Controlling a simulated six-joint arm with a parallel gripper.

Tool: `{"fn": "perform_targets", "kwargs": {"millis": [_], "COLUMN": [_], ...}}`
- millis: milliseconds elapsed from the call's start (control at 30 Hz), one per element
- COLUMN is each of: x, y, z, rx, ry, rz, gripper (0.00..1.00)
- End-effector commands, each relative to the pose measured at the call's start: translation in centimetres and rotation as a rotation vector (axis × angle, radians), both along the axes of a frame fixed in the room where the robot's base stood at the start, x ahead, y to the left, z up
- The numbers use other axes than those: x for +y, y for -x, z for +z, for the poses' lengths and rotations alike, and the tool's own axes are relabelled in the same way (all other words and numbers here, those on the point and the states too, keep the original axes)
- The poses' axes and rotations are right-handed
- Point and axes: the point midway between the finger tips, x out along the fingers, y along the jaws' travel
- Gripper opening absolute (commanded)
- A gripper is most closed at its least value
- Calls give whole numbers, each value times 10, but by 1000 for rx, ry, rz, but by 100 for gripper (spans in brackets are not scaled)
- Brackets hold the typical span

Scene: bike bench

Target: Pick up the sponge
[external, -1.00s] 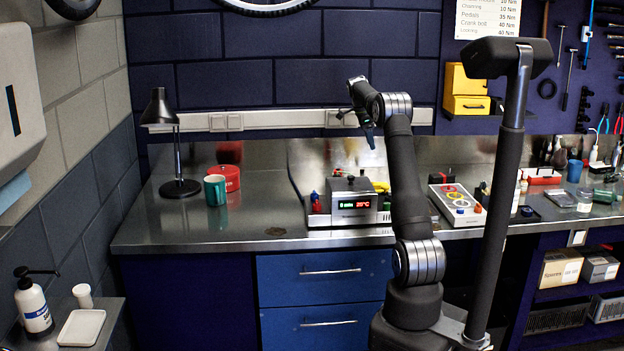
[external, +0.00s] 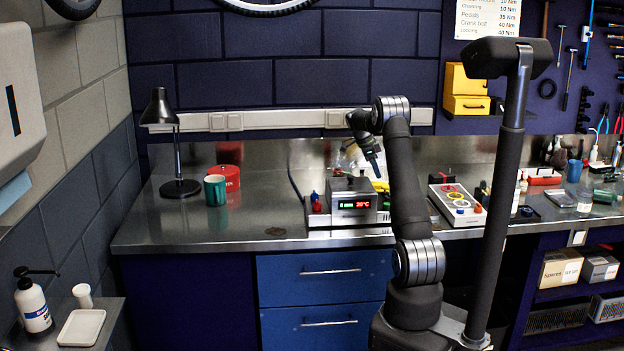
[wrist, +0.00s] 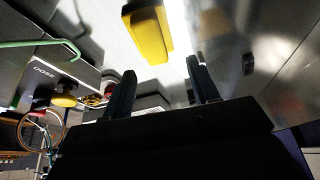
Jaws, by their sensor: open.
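The yellow sponge (wrist: 150,32) lies on a shiny metal surface at the top middle of the wrist view. The sponge is beyond the fingertips, not touched. In the external view my gripper (external: 376,168) points down above the bench near that box, close to the yellow bit.
A grey box marked DOSE (wrist: 48,78) is at the left of the wrist view. A button panel (external: 458,204) is to the right. A green mug (external: 215,190) and desk lamp (external: 178,150) stand left.

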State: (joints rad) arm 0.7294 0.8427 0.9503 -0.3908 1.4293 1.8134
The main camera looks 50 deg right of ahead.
Motion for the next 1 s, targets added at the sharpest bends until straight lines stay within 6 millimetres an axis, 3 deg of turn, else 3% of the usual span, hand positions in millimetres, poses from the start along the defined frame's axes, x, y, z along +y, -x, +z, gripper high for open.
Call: {"fn": "perform_targets", "kwargs": {"millis": [333, 1000], "x": [-5, -6], "y": [17, 18], "z": [-43, -49], "rx": [2, 1], "ry": [-1, -1], "rz": [-1, 0], "gripper": [55, 55]}}
